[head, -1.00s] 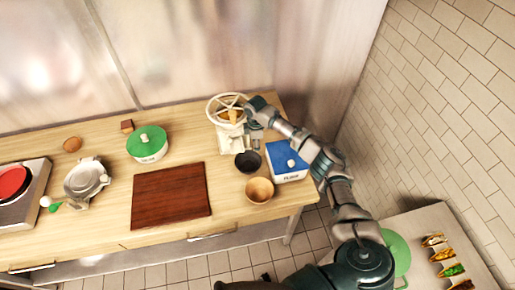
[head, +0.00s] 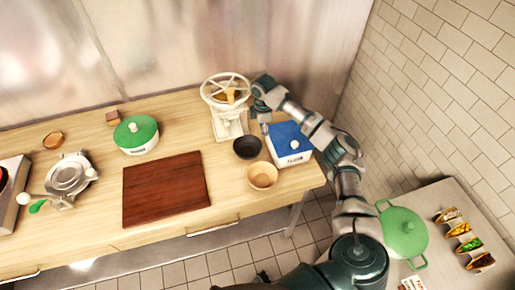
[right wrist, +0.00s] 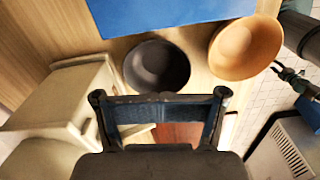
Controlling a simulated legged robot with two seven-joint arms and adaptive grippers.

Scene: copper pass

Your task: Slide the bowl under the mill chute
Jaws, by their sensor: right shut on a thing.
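The dark bowl (head: 247,148) sits upright on the wooden counter, just in front of the white mill (head: 229,122) with its spoked wheel on top. It also shows in the right wrist view (right wrist: 157,66), right by my fingers. My right gripper (head: 265,128) reaches down between the mill and the blue-lidded box, at the bowl's back right rim. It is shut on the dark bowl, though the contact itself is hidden. The right gripper (right wrist: 160,100) also shows in the wrist view. The space under the mill's chute is not clearly visible.
A wooden bowl (head: 262,175) stands in front of the dark bowl. A blue-lidded flour box (head: 289,143) stands close on the right. The cutting board (head: 165,188) lies to the left, with a green-lidded pot (head: 136,134) behind it. Bare counter lies between board and bowls.

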